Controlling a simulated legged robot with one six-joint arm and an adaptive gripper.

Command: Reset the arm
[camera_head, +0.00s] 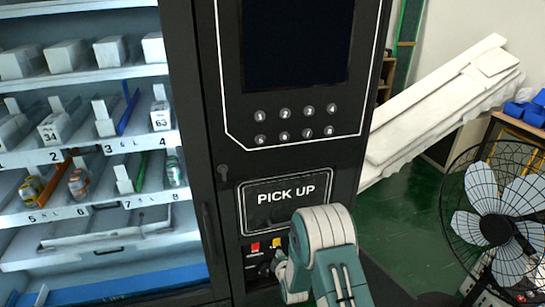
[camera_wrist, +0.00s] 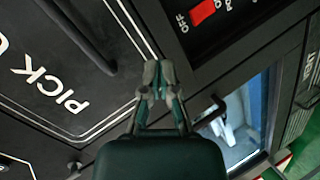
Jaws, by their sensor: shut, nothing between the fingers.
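My gripper (camera_wrist: 158,78) is shut and empty in the wrist view, its fingertips together in front of the black vending machine panel. In the head view my teal and white arm (camera_head: 325,240) reaches the lower front of the machine (camera_head: 232,130). The fingers there are mostly hidden behind the arm, close to the small control panel under the PICK UP flap (camera_head: 288,197). In the wrist view the PICK UP flap (camera_wrist: 50,90) lies to the left of the fingers. A red switch (camera_wrist: 203,12) marked OFF is above right of them. I cannot tell whether the fingertips touch the panel.
A keypad (camera_head: 296,122) is above the flap. A caged fan (camera_head: 495,230) stands at right. Green floor (camera_head: 405,235) is open between machine and fan.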

